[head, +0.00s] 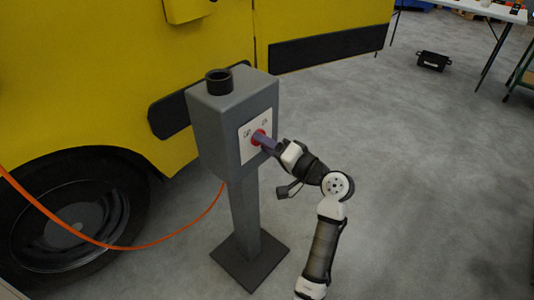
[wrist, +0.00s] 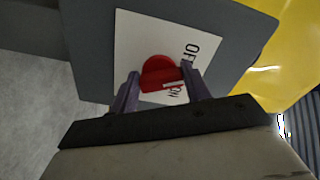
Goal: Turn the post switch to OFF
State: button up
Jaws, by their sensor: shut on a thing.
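The post switch is a red knob (head: 257,136) on a white plate (head: 246,147), on the front of a grey post box (head: 220,135). The plate carries an OFF label and an ON label. In the wrist view the red knob (wrist: 157,70) sits between the two purple-grey fingers of my gripper (wrist: 160,76). A pale mark on the knob's lower edge lies close to the ON label (wrist: 174,91). In the head view my gripper (head: 265,141) is at the plate, shut on the knob, and its fingers partly hide it.
The post stands on a dark square base (head: 250,262) on grey floor. A yellow vehicle (head: 90,70) with a black wheel (head: 60,225) is close behind. An orange hose (head: 150,244) hangs at the left. The floor at the right is mostly clear, with a black crate (head: 433,61) far back.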

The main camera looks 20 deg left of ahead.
jog(key=shift+f+n+b, duration=0.25)
jog(key=shift+n+b, duration=1.35)
jog(key=shift+n, duration=0.1)
jog(key=shift+r, duration=0.1)
jog(key=o, duration=1)
jog(key=shift+d, duration=0.2)
